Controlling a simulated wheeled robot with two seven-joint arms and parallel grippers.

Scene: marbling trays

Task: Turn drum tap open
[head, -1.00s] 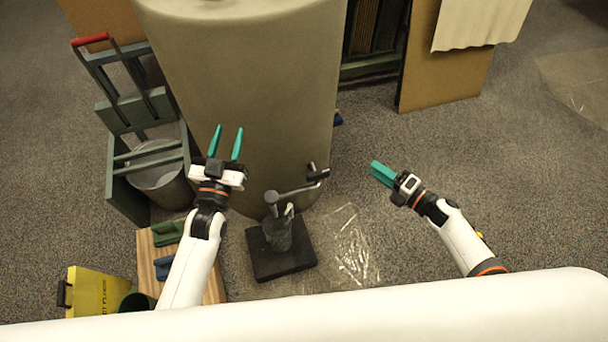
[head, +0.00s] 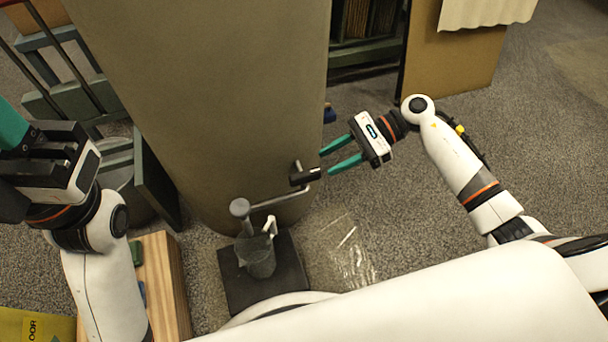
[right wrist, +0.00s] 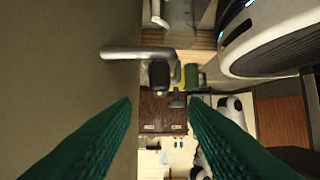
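The drum (head: 215,90) is a large grey-beige cylinder in the middle of the head view. Its tap (head: 304,175) has a dark handle low on the drum's right side, with a grey pipe (head: 270,201) running left. In the right wrist view the tap's dark knob (right wrist: 158,75) shows just beyond the fingertips, near the drum wall. My right gripper (head: 327,162) is open beside the tap, fingers pointing left at it, with nothing between them (right wrist: 160,105). My left gripper (head: 12,125) is at the left edge, partly cut off, away from the tap.
A wooden board (head: 172,290), a yellow box (head: 30,325) and a green frame (head: 155,180) are at left. Clear floor lies right of the tap.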

